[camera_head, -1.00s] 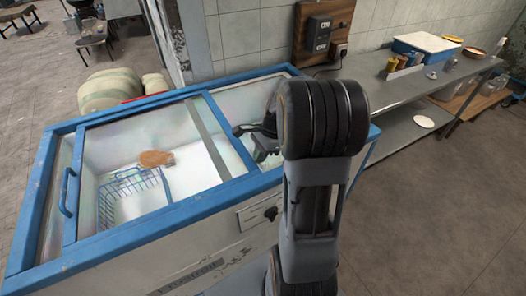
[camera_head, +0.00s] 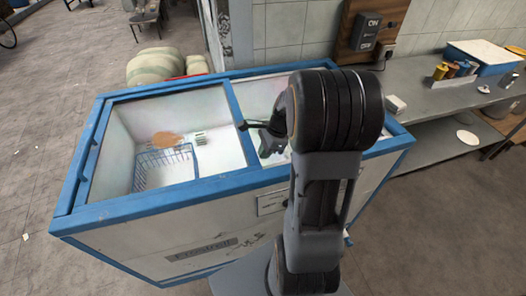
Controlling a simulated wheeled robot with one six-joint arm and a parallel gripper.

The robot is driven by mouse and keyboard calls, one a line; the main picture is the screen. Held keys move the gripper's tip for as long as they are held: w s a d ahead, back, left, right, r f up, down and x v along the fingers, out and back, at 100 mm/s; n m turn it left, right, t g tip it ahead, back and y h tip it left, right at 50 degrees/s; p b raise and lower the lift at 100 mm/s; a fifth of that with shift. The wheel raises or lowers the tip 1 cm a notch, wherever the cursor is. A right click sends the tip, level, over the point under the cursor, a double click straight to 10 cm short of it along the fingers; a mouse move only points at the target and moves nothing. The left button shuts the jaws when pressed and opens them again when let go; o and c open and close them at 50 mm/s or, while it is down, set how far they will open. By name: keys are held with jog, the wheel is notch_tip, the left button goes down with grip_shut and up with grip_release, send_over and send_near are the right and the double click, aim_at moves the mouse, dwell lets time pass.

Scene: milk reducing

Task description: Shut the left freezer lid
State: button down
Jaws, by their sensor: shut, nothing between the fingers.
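The chest freezer (camera_head: 190,235) is white with a blue rim and stands in front of me. Its left lid (camera_head: 240,125) is a glass pane in a blue frame and lies over the left part. The lid's left edge lies close along the freezer's left rim, with its handle (camera_head: 96,122) there. Whether any gap is left there is hard to tell. My gripper (camera_head: 262,143) is shut and empty, just right of the lid's right frame bar, over the right part of the freezer. My arm hides some of the right side. I cannot tell if the gripper touches the bar.
A wire basket (camera_head: 165,168) and a brown item (camera_head: 167,139) lie inside the freezer. A metal counter (camera_head: 440,98) with a blue box (camera_head: 484,60) and bottles stands at the right. Pale sacks (camera_head: 160,66) lie behind the freezer. Floor at the left is open.

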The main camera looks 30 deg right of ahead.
jog(key=d, duration=0.2)
jog(key=s+d, duration=0.1)
jog(key=shift+d+r+p, duration=0.15)
jog(key=shift+d+p, duration=0.2)
jog(key=v, duration=0.9)
jog(key=shift+r, duration=0.45)
jog(key=shift+w, duration=0.1)
jog(key=n+t+h, duration=0.1)
jog(key=n+h, duration=0.3)
jog(key=n, duration=1.3)
send_near(272, 157)
jog(key=s+a, duration=0.1)
jog(key=a, duration=0.1)
jog(key=s+a+r, duration=0.1)
jog(key=s+a, duration=0.3)
jog(key=shift+s+a+r, duration=0.1)
jog(key=shift+a+r, duration=0.3)
jog(key=s+a+r+n+t, duration=0.1)
jog(key=s+a+r+n, duration=0.1)
jog(key=a, duration=0.4)
jog(key=shift+a+n+t, duration=0.3)
jog(key=shift+a+n, duration=0.05)
jog(key=shift+n, duration=0.55)
